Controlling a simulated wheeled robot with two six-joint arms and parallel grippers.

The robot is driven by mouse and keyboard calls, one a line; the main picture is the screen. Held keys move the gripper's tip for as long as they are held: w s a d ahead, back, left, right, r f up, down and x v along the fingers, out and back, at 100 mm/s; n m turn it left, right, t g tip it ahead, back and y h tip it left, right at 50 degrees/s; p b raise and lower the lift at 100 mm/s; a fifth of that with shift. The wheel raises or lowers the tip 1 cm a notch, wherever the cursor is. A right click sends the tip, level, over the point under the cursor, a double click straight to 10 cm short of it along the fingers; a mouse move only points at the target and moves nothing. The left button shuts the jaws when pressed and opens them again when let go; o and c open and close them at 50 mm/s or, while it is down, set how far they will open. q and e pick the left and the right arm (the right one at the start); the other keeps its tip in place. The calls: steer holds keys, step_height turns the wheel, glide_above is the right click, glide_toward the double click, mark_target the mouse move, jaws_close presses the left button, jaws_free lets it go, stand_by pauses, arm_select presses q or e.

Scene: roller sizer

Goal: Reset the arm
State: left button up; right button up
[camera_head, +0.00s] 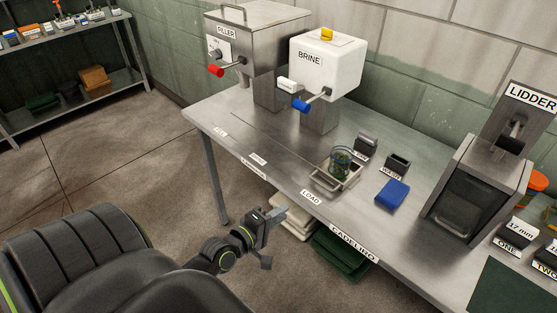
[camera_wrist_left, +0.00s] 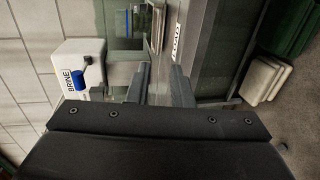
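My left gripper (camera_head: 277,238) is beside the front edge of the steel worktable (camera_head: 260,133), over the floor, below the LOAD label. Its two fingers stand apart with nothing between them. The left wrist view also shows the open fingers of the gripper (camera_wrist_left: 161,72), with a gap between them. My left arm reaches in from the lower left of the head view. My right gripper is in neither view.
A glass jar (camera_head: 341,157) with green contents stands in a small metal tray (camera_head: 324,181) on the table. FILLER (camera_head: 270,45), BRINE (camera_head: 335,70) and LIDDER (camera_head: 468,190) machines stand on it. Green crates (camera_head: 340,252) and pale slabs (camera_head: 290,222) are below. Floor at left is clear.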

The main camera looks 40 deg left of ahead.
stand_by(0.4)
arm_select(q)
steer(key=s+a+f+m+g+y+b, duration=0.1)
steer(key=s+a+f+m+g, duration=0.3)
steer(key=f, duration=1)
steer(key=s+d+f+m+g+y+b, duration=0.1)
steer(key=s+f+m+g, duration=0.35)
steer(key=f, duration=0.95)
steer(key=s+d+f+m+g+b, duration=0.1)
steer(key=s+d+f+m+g, duration=0.1)
steer(key=s+f, duration=0.7)
steer(key=s+d+f+m+g+b, duration=0.1)
steer(key=s+f+m+g, duration=0.3)
steer(key=s+f, duration=0.6)
steer(key=s+d+m, duration=0.1)
steer(key=s+m, duration=0.1)
steer(key=s, duration=0.5)
steer(key=shift+d+b, duration=0.3)
steer(key=shift+d, duration=0.1)
